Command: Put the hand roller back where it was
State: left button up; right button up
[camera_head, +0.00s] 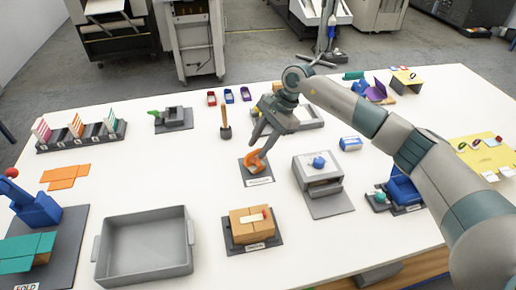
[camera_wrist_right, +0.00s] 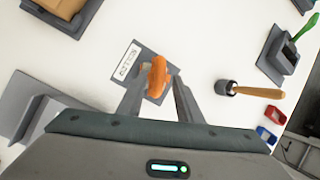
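An orange curved piece (camera_head: 256,161), which appears to be the hand roller, is on a small dark mat (camera_head: 262,180) with a white label at the table's middle. My right gripper (camera_head: 257,145) reaches down over the orange piece from the upper right. In the right wrist view its fingers (camera_wrist_right: 160,88) are apart, one on each side of the orange piece (camera_wrist_right: 157,76). I see no clear grip; contact is hard to tell. My left gripper is not in view.
A wooden-handled tool with a dark head (camera_head: 225,123) stands behind the mat. A grey boxy machine (camera_head: 318,172) is close on the right, and a cardboard box (camera_head: 250,223) in front. A grey tray (camera_head: 146,245) is front left. White table is clear left of the mat.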

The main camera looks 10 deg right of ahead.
jog(key=b+v, duration=0.4)
jog(key=v, duration=0.6)
jog(key=shift+r, duration=0.25)
jog(key=shift+s+d+f, duration=0.1)
jog(key=shift+d, duration=0.1)
